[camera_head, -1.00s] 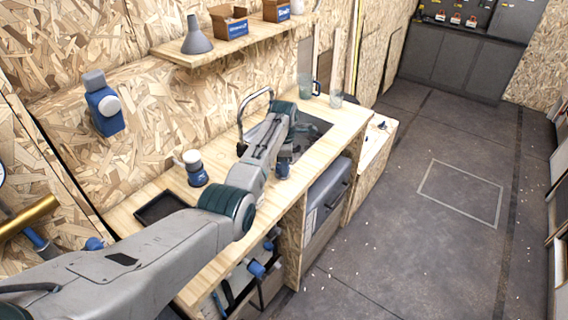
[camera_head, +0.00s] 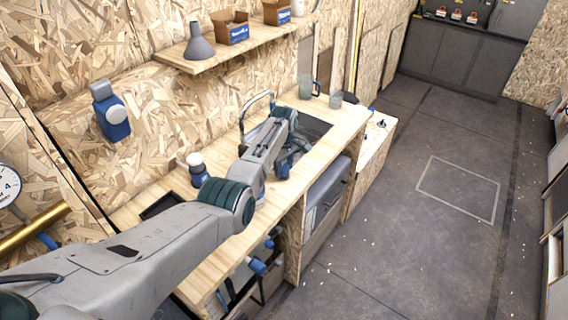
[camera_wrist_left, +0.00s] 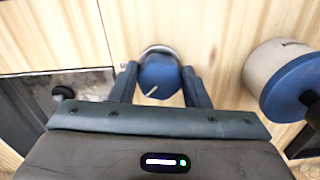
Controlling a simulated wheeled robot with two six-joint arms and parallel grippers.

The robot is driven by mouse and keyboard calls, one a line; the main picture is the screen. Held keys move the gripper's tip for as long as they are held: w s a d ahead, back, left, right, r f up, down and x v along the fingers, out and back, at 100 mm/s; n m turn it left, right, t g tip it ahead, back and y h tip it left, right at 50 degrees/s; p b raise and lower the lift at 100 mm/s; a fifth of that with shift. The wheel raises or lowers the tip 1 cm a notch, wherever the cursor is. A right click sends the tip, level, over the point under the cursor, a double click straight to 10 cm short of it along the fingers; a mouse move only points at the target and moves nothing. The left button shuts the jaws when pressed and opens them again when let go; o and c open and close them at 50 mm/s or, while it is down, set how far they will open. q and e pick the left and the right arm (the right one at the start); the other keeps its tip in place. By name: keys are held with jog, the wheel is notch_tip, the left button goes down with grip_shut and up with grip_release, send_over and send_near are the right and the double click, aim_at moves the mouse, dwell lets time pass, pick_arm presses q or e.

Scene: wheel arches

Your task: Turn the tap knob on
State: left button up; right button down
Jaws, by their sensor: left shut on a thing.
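The tap knob (camera_wrist_left: 158,73) is a small round blue knob with a white pointer line and a pale metal collar, on the wooden worktop in the left wrist view. My left gripper (camera_wrist_left: 160,86) has one finger on each side of it and is shut on it. In the head view, my left gripper (camera_head: 284,164) is beside the sink, and its wrist hides the knob. The tap (camera_head: 245,103) is a curved metal spout behind my forearm, at the sink (camera_head: 316,126). My right gripper is not in view.
A blue-and-white container (camera_head: 197,169) stands on the worktop (camera_head: 345,115), and a blue-and-white round thing (camera_wrist_left: 287,77) is right of the knob in the wrist view. Glasses (camera_head: 335,99) stand beyond the sink. A shelf (camera_head: 240,47) hangs above. The floor at right is clear.

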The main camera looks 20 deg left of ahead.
aim_at(283, 167)
pick_arm(q)
jog(key=m+p, duration=0.1)
jog(key=m, duration=0.4)
jog(key=shift+r, duration=0.1)
jog(key=shift+a+m+p, duration=0.1)
jog(key=shift+m+p, duration=0.3)
jog(key=shift+m, duration=1.4)
jog(key=o, duration=1)
jog(key=shift+s, duration=0.1)
jog(key=shift+c, duration=0.2)
jog(key=shift+r, duration=0.5)
notch_tip(283, 167, up, 10)
jog(key=b, duration=0.2)
